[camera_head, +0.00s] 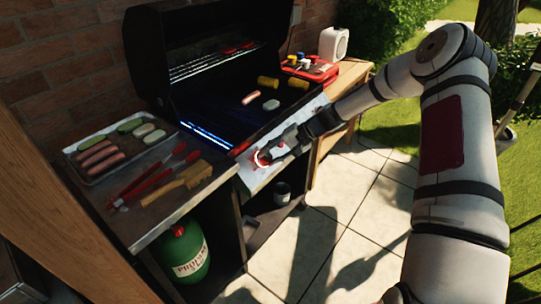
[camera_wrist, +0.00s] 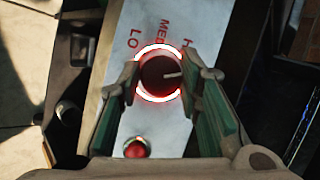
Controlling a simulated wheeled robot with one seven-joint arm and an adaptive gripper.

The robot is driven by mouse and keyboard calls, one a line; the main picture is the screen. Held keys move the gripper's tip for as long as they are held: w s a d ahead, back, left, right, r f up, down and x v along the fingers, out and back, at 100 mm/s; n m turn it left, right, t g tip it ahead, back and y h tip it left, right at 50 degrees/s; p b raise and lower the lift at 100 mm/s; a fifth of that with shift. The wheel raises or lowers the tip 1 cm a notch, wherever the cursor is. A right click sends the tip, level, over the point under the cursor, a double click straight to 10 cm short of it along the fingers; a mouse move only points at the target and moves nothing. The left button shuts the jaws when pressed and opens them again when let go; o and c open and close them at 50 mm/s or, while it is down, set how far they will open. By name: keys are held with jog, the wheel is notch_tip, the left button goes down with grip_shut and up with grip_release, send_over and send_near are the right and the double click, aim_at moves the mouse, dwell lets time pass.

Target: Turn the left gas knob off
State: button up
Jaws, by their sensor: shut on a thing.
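The gas knob (camera_wrist: 157,76) is dark red with a glowing white-red ring, on the grill's pale front panel (camera_wrist: 122,68). In the wrist view, its white pointer line points right. Lettering including LO and MED is printed above it. My gripper (camera_wrist: 160,79) has one finger on each side of the knob and is shut on it. In the head view, my gripper (camera_head: 268,154) reaches the front panel from the right, with the lit ring (camera_head: 262,158) showing at its tip, toward the panel's left end. The fingers partly hide the knob's sides.
A smaller red round control (camera_wrist: 137,148) sits below the knob in the wrist view. Blue flame (camera_head: 207,136) shows in the open grill. A food tray (camera_head: 117,145), red tongs (camera_head: 150,178) and a brush (camera_head: 181,185) lie on the left shelf; a propane bottle (camera_head: 184,250) stands beneath.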

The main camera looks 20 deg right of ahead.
jog(key=m+t+y+p, duration=0.1)
jog(key=m, duration=0.3)
dwell(0.5)
jog(key=o, duration=1.1)
jog(key=v, duration=1.2)
jog(key=shift+s, duration=0.2)
